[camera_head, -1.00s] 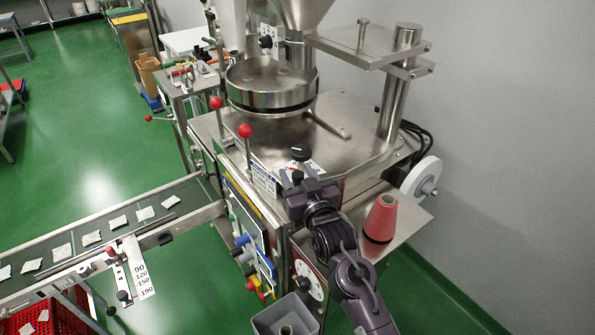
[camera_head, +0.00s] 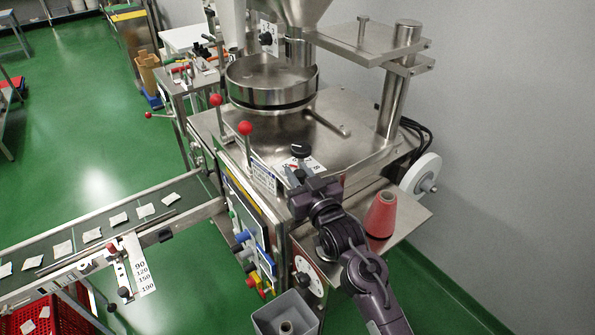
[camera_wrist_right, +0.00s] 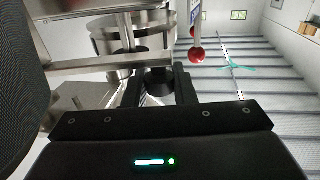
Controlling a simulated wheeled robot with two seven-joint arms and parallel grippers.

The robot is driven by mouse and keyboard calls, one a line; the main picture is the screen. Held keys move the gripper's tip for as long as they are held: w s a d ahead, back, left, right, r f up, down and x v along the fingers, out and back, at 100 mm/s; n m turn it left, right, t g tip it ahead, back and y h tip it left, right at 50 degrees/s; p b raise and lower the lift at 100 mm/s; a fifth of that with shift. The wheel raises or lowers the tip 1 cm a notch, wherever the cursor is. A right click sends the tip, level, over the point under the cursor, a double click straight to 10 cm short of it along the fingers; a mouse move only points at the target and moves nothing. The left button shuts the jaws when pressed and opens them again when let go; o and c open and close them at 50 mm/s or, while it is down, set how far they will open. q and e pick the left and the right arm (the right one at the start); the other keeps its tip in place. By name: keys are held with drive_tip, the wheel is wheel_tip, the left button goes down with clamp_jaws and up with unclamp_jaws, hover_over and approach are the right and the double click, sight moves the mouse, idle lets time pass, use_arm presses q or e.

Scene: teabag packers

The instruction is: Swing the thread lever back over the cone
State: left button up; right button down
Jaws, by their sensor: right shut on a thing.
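The red cone (camera_head: 382,214) stands upright on a steel shelf (camera_head: 410,222) at the machine's right side. My right gripper (camera_head: 300,173) is at the machine's front corner, left of the cone and apart from it. In the right wrist view its fingers (camera_wrist_right: 159,88) are shut on a dark knob (camera_wrist_right: 158,80). A black knob (camera_head: 300,150) shows just beyond the fingertips in the head view. The lever's arm is hidden by my gripper, so I cannot tell its angle or whether this knob belongs to it. My left gripper is not in view.
A round steel drum (camera_head: 271,82) and a bent rod (camera_head: 330,122) sit on the machine top. Two red-knobbed levers (camera_head: 245,129) stand left of my gripper. A white reel (camera_head: 421,175) is behind the cone. A grey bin (camera_head: 285,315) stands below my arm.

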drive_tip(key=shift+s+d+n+g+y, duration=0.2)
drive_tip(key=shift+s+n+g+y, duration=0.15)
drive_tip(key=shift+y, duration=0.25)
drive_tip(key=c, duration=1.2)
unclamp_jaws()
drive_tip(key=shift+s, duration=0.1)
drive_tip(key=shift+s+d+f, duration=0.15)
drive_tip(key=shift+s+d, duration=0.05)
drive_tip(key=shift+s, duration=0.1)
drive_tip(key=b+v, duration=0.2)
drive_tip(key=v, duration=0.5)
drive_tip(key=shift+b, duration=0.4)
